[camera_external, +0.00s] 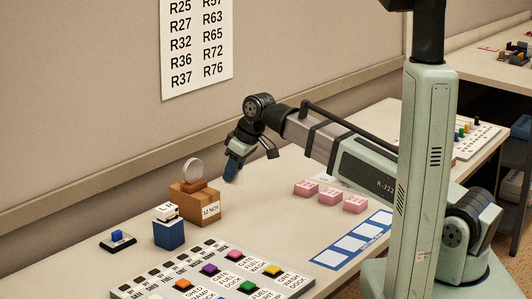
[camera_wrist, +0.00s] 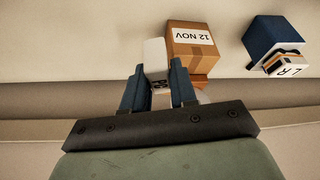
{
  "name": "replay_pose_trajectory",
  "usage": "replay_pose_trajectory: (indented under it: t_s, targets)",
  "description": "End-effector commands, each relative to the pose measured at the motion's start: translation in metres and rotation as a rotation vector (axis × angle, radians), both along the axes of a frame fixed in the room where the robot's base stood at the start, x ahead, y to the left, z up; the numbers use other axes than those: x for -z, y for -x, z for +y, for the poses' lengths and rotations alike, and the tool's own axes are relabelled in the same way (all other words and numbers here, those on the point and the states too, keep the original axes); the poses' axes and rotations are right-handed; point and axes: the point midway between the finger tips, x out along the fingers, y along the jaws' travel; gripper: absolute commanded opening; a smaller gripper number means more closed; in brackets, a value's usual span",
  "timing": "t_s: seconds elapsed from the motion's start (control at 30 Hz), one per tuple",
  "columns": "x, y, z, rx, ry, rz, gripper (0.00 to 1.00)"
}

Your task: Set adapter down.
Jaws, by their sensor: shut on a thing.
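My gripper (camera_external: 234,168) is above the desk, to the right of the cardboard box, pointing down. In the wrist view its two blue fingers (camera_wrist: 159,75) are shut on a small white block (camera_wrist: 154,52), which I take to be the adapter. Dark marks show on the block's near end.
The cardboard box (camera_external: 191,205), labelled 12 NOV, carries a round clear disc on a stand (camera_external: 193,170). A blue block (camera_external: 169,234) with a white L R piece (camera_external: 167,212) stands left. Pink blocks (camera_external: 331,195), a blue-white strip (camera_external: 352,243) and a button panel (camera_external: 215,275) lie nearby.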

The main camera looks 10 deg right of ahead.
Motion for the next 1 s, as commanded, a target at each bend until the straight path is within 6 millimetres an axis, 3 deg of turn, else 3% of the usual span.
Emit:
replay_pose_trajectory:
  t_s: [0.2,0.43,0.7,1.0]
  targets:
    - [0.004,0.04,-0.016,-0.299,-0.001,0.002,0.0]
    - [0.004,0.068,-0.023,-0.639,-0.002,0.002,0.0]
    - [0.002,0.086,-0.029,-1.03,-0.001,0.003,0.0]
    - [0.002,0.09,-0.033,-1.283,0.0,0.002,0.0]
